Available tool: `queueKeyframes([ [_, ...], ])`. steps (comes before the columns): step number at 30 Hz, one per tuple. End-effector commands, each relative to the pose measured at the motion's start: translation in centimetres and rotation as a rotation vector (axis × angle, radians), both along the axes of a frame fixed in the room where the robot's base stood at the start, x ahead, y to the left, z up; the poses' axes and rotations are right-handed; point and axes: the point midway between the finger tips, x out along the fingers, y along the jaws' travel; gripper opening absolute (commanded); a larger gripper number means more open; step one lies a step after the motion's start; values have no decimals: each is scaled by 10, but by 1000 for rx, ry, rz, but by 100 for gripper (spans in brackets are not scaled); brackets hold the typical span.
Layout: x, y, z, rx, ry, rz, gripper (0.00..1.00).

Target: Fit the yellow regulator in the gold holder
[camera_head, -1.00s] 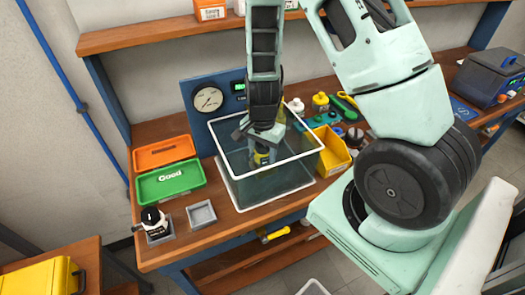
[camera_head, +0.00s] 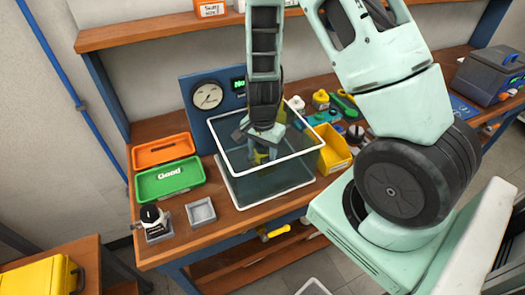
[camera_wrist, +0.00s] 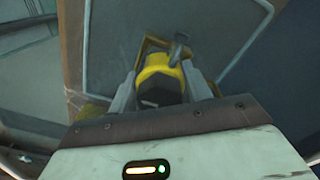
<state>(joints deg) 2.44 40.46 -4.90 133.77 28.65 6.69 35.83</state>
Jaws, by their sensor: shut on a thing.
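The yellow regulator (camera_wrist: 156,78), with a dark face and a small dark stem, sits between the two grey fingers of my gripper (camera_wrist: 158,98) in the wrist view. My gripper (camera_head: 261,150) is shut on it and reaches down inside the clear, white-rimmed tank in the head view. A gold holder (camera_wrist: 152,43) shows as a gold edge behind the regulator in the wrist view, with more gold by the left finger. The regulator overlaps the holder in that view. I cannot tell whether it is seated or just above it; the fingers hide much of both.
The tank's white rim (camera_head: 292,156) surrounds my wrist. A blue gauge panel (camera_head: 195,118) stands behind it. A yellow bin (camera_head: 334,151) stands right.

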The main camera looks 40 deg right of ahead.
Motion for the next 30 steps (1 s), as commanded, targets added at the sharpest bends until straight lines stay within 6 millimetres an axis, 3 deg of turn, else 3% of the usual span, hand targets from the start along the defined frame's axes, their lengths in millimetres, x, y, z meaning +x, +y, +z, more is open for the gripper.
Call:
queueKeyframes([
  [23,0,0,-2,0,-1,-1,9],
  [24,0,0,-2,0,-1,-1,52],
  [27,0,0,-2,0,-1,-1,74],
  [30,0,0,-3,0,-1,-1,74],
])
